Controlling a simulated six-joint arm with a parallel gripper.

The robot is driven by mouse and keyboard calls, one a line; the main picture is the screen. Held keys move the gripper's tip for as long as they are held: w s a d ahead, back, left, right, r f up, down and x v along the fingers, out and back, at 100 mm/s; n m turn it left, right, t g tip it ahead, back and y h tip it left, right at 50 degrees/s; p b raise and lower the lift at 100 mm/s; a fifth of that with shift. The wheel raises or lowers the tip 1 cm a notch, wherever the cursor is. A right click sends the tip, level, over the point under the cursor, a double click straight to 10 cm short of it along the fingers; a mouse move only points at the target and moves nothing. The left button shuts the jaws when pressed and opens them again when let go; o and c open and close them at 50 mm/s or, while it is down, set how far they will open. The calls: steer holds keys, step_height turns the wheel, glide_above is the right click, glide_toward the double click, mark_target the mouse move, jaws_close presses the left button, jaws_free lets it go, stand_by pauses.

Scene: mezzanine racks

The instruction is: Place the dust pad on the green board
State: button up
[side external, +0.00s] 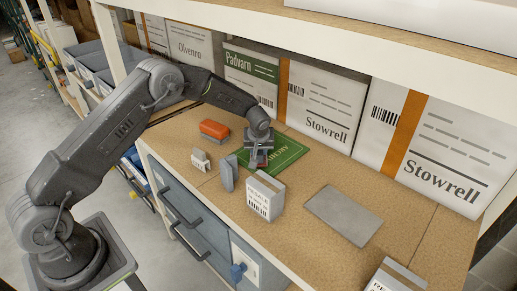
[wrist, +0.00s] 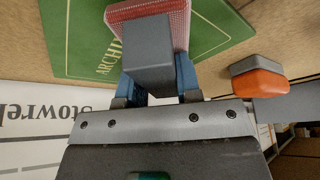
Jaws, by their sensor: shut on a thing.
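My gripper (side external: 259,148) is shut on the dust pad (side external: 260,161), a grey block with a red, white-flecked pad beneath it. In the wrist view the dust pad (wrist: 148,50) sits between the blue fingers of my gripper (wrist: 156,80). The green board (side external: 287,154) lies flat on the bench, and the dust pad is over its left part. The board also shows in the wrist view (wrist: 75,40), behind the pad. I cannot tell whether the pad touches the board. Part of the board is hidden by the gripper and pad.
An orange-and-grey block (side external: 214,131) lies left of the board; it shows in the wrist view (wrist: 258,84). A small box (side external: 200,160), a grey upright piece (side external: 228,177) and a white carton (side external: 264,197) stand nearer the front. A grey plate (side external: 343,214) lies right. Large cartons (side external: 318,103) line the back.

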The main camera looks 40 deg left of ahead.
steer(key=o, duration=0.9)
steer(key=shift+f, duration=0.15)
steer(key=v, duration=1.1)
steer(key=shift+s+d+r, duration=0.15)
steer(key=shift+r, duration=0.5)
